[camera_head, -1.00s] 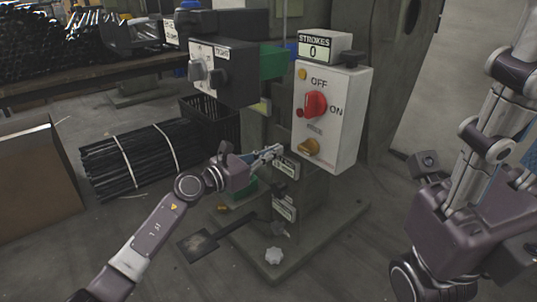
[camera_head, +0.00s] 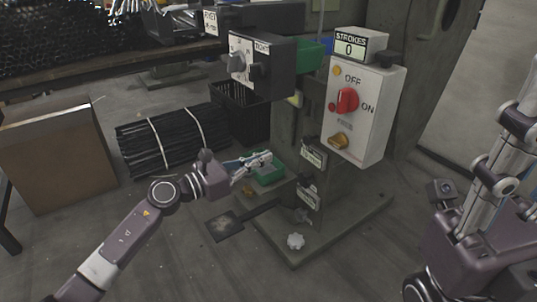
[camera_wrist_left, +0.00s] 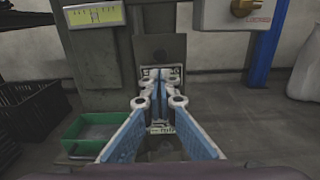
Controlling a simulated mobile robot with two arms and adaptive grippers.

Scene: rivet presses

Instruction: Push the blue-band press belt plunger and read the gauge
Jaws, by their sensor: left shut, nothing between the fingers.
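The press stands in the middle of the head view, with a white control box (camera_head: 367,112) and a "STROKES" counter (camera_head: 349,47) reading 0. The box has a red ON/OFF knob (camera_head: 346,100) and an orange knob (camera_head: 340,141). My left gripper (camera_head: 266,157) is shut and empty, left of the press's label plates (camera_head: 313,154) and apparently apart from them. In the left wrist view, its fingertips (camera_wrist_left: 161,74) meet before a dark plate (camera_wrist_left: 164,50). A yellow scale plate (camera_wrist_left: 95,15) shows at upper left; its reading is too small. I cannot make out a blue band or plunger.
A green bin (camera_head: 268,172) sits below the left gripper and also shows in the wrist view (camera_wrist_left: 92,131). A black crate (camera_head: 240,112), bundled dark rods (camera_head: 160,140) and a cardboard box (camera_head: 60,150) stand at left. A floor pedal (camera_head: 224,226) lies in front.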

